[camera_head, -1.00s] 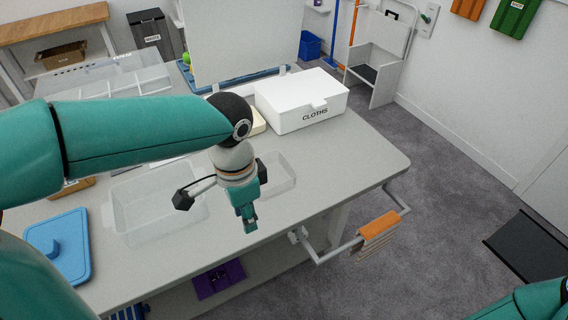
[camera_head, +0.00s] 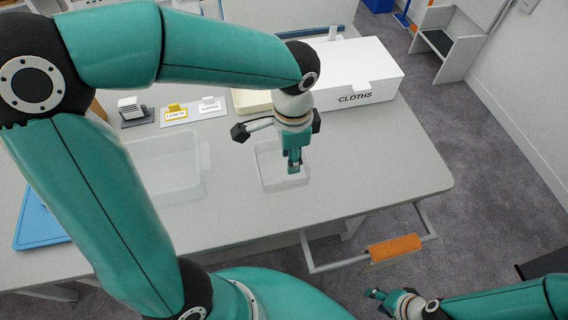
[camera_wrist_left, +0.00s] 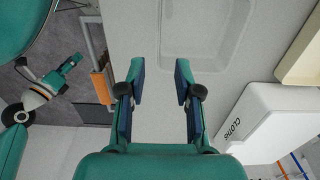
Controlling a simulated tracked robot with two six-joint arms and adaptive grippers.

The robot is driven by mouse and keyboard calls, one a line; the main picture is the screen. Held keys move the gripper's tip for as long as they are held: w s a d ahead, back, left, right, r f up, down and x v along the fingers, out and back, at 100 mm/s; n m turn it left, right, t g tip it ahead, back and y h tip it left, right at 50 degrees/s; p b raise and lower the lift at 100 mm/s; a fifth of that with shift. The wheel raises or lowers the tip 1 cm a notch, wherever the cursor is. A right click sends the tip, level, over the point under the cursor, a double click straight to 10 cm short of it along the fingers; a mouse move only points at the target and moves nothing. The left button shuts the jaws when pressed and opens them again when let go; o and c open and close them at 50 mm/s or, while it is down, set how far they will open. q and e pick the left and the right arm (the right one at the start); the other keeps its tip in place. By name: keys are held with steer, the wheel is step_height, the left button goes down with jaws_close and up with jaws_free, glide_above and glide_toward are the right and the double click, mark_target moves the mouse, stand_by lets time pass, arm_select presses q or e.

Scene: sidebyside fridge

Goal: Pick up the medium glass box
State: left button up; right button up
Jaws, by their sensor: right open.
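Two clear glass boxes stand on the grey table: a larger one (camera_head: 165,165) at the left and a smaller one (camera_head: 270,178) right of it. I cannot tell for certain which is the medium one. My left gripper (camera_head: 294,167) points down over the smaller box and hides part of it. In the left wrist view its fingers (camera_wrist_left: 160,82) are apart with only bare table between them, and a clear box (camera_wrist_left: 205,64) lies just beyond the fingertips. My right gripper (camera_head: 384,303) is open and empty off the table's front, low in the head view.
A white CLOTHS box (camera_head: 368,75) stands behind the smaller box. Small labelled signs (camera_head: 176,112) stand at the back, and a blue lid (camera_head: 38,220) lies at the left. A rail with an orange cloth (camera_head: 395,247) sticks out at the front right. The table right of the smaller box is clear.

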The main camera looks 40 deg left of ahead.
arm_select(q)
glide_above(287, 189)
steer(key=f, duration=0.7)
steer(key=shift+w+d, duration=0.1)
steer(key=shift+w, duration=0.25)
steer(key=f, duration=0.4)
steer(key=shift+s, duration=0.35)
steer(key=shift+w+f, duration=0.1)
steer(key=shift+f, duration=0.3)
jaws_close()
steer(key=shift+r, duration=0.1)
